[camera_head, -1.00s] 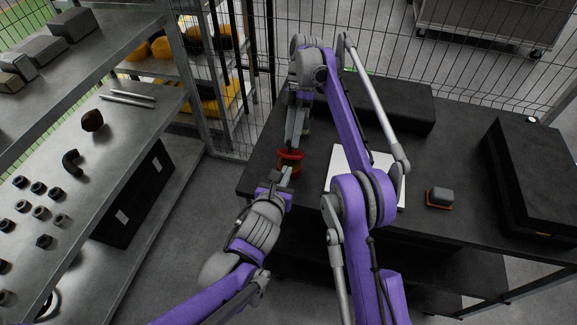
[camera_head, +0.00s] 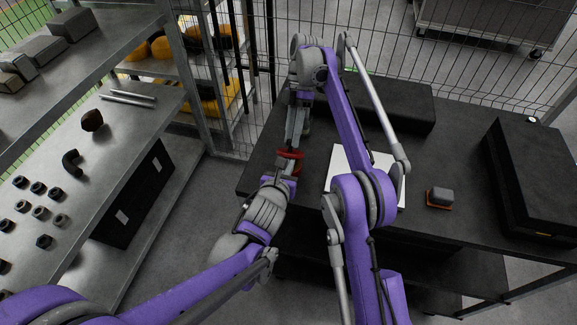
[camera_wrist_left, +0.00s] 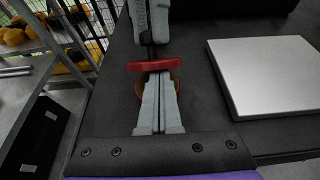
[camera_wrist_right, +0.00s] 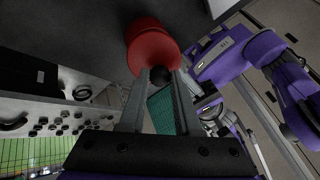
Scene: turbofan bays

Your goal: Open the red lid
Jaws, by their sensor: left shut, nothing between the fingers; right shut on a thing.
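The red lid (camera_head: 291,154) is at the left end of the dark table. In the left wrist view the lid (camera_wrist_left: 155,65) is seen nearly edge-on, just above an orange-brown container (camera_wrist_left: 172,87); I cannot tell whether they touch.
A white square plate (camera_head: 345,165) lies right of the lid. A small grey block on an orange base (camera_head: 440,197) and a large black case (camera_head: 535,180) are farther right. A dark box (camera_head: 395,105) lies at the back. A metal shelf (camera_head: 120,130) stands left.

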